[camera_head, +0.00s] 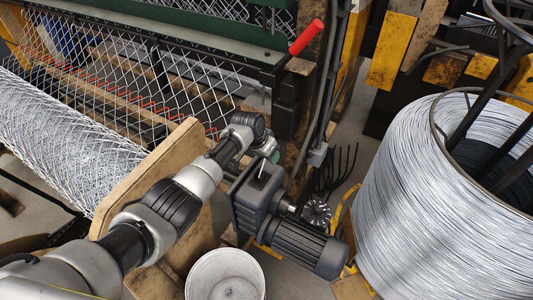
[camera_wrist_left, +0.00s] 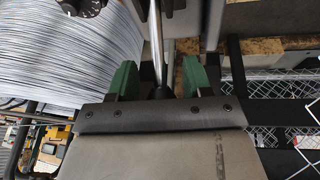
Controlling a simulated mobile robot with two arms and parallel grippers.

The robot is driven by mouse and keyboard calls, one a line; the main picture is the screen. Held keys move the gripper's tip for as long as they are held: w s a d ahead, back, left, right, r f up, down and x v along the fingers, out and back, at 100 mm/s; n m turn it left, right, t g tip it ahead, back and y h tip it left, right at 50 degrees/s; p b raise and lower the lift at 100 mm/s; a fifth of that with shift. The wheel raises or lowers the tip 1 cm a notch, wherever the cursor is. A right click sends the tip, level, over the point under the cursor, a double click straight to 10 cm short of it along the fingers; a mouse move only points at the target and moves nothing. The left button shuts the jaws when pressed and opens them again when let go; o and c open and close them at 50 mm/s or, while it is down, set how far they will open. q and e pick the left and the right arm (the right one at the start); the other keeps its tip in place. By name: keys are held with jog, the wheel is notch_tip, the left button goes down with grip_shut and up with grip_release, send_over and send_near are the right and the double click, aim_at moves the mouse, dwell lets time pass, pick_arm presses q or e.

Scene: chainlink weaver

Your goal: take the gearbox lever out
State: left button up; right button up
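The gearbox (camera_head: 257,197) is a dark grey box with a ribbed motor, below and right of my left gripper (camera_head: 268,154) in the head view. In the left wrist view, a thin shiny metal rod with a dark end, seemingly the gearbox lever (camera_wrist_left: 157,45), shows between the two green fingers of my left gripper (camera_wrist_left: 160,80). Gaps show on both sides of the rod, so the fingers are open and not closed on it. In the head view my gripper and wrist largely hide the lever. My right gripper is in neither view.
A large wire coil (camera_head: 425,190) stands at the right. A white bucket (camera_head: 225,277) stands at the bottom. A red-handled bar (camera_head: 306,37) rises from the machine at the top. A wooden board (camera_head: 150,170) and woven mesh (camera_head: 65,140) lie left of the arm.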

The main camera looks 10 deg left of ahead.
pick_arm(q)
jog(key=shift+o, duration=0.6)
jog(key=p+v, duration=0.1)
jog(key=v, duration=0.9)
jog(key=shift+r, duration=0.35)
jog(key=shift+s+f, duration=0.1)
